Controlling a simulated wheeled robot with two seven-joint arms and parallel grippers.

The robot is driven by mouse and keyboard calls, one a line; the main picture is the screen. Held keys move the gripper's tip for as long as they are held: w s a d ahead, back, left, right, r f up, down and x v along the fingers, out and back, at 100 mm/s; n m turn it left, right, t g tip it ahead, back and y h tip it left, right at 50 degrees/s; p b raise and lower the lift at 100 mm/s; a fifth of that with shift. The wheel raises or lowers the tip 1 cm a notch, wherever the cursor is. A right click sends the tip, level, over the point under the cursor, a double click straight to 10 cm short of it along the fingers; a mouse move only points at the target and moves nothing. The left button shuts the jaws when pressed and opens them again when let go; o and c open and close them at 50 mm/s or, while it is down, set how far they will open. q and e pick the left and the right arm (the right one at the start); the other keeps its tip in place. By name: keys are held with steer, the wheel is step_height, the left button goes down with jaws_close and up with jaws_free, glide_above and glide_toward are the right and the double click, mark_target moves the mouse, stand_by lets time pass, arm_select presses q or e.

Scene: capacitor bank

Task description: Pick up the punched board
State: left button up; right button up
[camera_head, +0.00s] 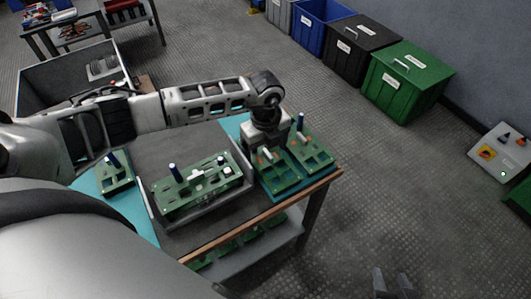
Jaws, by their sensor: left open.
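Green boards with blue posts lie on the table. A small one (117,180) is at the left, and a larger one (205,194) sits in a grey tray in the middle. Two more boards, a nearer one (279,181) and a farther one (318,158), lie side by side at the right on a teal mat. Which one is the punched board I cannot tell at this size. My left gripper (268,152) is open, pointing down at the nearer right board and partly hiding it. Contact cannot be judged. My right gripper (392,284) is at the bottom edge, its fingers apart and empty.
The table's wooden edge (255,220) faces the front right. A lower shelf (245,250) holds more green boards. A grey bin (60,75) stands behind my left arm. Blue, black and green bins (405,85) line the wall.

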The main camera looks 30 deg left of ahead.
arm_select(q)
steer(key=shift+f, duration=0.2)
steer(key=c, duration=0.7)
steer(key=shift+r, duration=0.1)
